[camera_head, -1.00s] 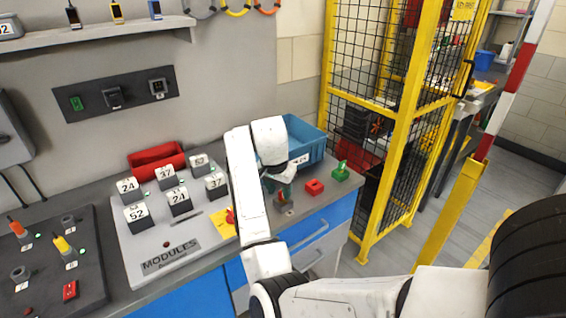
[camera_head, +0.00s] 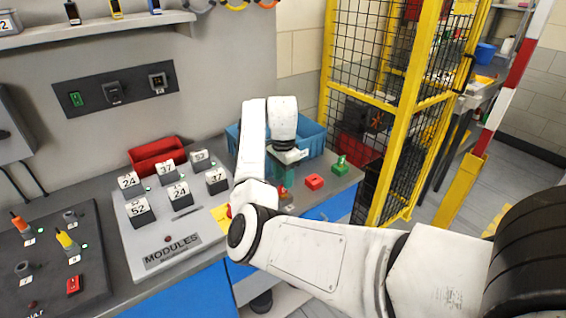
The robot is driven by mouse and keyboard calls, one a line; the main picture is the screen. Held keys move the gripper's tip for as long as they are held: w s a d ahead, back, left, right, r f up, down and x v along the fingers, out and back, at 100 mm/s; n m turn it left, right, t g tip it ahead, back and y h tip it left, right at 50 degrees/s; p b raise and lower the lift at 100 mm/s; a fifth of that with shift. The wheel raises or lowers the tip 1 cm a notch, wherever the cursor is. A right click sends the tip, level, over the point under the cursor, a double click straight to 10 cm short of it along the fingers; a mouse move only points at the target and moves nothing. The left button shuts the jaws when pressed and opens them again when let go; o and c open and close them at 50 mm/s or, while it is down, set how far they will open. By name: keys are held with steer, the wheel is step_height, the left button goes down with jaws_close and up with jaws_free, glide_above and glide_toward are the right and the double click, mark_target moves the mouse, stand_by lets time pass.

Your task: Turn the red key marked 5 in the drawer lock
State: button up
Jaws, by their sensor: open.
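My gripper (camera_head: 286,179), with greenish fingers, points down over the right part of the counter, and its fingers are open. A small grey-brown block (camera_head: 287,197) stands on the counter just below the fingertips; I cannot tell if they touch it. A red block (camera_head: 314,181) and a green block (camera_head: 341,163) stand to the right of the gripper, apart from it. A small red piece (camera_head: 229,211) shows by a yellow card, partly hidden by my arm. No number 5 is readable on any of these. A drawer lock cannot be made out; my arm covers much of the drawer fronts.
A blue bin (camera_head: 316,137) stands behind the gripper. A board with several numbered modules (camera_head: 152,264) and a red tray (camera_head: 157,153) lie to the left. A yellow-framed mesh fence (camera_head: 402,110) rises at the right. Blue cabinet fronts (camera_head: 190,297) are below the counter.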

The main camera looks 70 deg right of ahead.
mark_target(283, 193)
steer(key=shift+f, duration=2.1)
jaws_close()
steer(key=shift+m, duration=1.5)
